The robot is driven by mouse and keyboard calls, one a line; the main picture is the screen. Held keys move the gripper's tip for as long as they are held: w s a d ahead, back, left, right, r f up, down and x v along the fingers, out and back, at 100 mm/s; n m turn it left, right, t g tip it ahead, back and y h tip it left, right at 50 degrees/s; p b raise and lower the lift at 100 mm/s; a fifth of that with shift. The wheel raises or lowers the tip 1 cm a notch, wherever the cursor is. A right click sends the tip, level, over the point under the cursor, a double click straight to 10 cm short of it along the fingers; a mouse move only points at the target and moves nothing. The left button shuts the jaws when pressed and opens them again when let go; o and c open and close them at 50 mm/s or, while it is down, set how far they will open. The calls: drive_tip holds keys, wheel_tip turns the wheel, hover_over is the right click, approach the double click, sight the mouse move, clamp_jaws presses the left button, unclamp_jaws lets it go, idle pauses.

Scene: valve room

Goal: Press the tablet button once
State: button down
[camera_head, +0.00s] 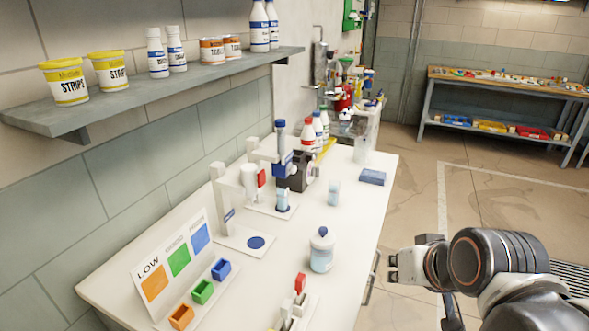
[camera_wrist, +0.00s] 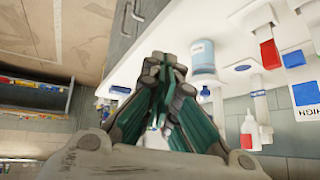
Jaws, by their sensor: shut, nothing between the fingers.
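I cannot make out for sure which part is the tablet button. A blue and dark dispenser (camera_head: 281,158) with a blue top stands on a white base on the bench, with a small vial (camera_head: 283,200) under it. Nearer is a white stand (camera_head: 221,197) with a red-tipped bottle and a round blue pad (camera_head: 256,243) on its base. My gripper (camera_head: 392,268) is shut and empty, off the bench's right edge, apart from these things. In the wrist view its fingers (camera_wrist: 163,65) are together, pointing toward the bench edge; the blue pad shows there too (camera_wrist: 243,68).
A white jar with a blue knob (camera_head: 321,252) and a loose vial (camera_head: 333,194) stand on the white bench (camera_head: 360,220). A colour chart (camera_head: 150,262), coloured boxes and a red-topped piece (camera_head: 300,283) are at the front. A shelf (camera_head: 160,90) overhangs the left; floor on the right is open.

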sight(293, 170)
drive_tip(key=w+a+r+m+t+y+p, duration=0.1)
drive_tip(key=w+a+r+t+y+p, duration=0.15)
drive_tip(key=w, duration=0.65)
drive_tip(key=w+a+r+m+t+y+p, duration=0.15)
drive_tip(key=w+a, duration=0.25)
drive_tip(key=w, duration=0.6)
drive_tip(key=w+f+m+t+p, duration=0.2)
drive_tip(key=w+f+m, duration=0.1)
drive_tip(key=w, duration=0.9)
drive_tip(key=shift+a+f+m+y, duration=0.25)
drive_tip(key=shift+a+m+y, duration=0.15)
drive_tip(key=shift+m, duration=0.15)
drive_tip(key=w+a, duration=0.3)
drive_tip(key=a, duration=0.5)
drive_tip(key=shift+w, duration=0.2)
drive_tip(key=shift+a, duration=0.1)
drive_tip(key=shift+w+a, duration=0.15)
drive_tip(key=shift+a, duration=0.15)
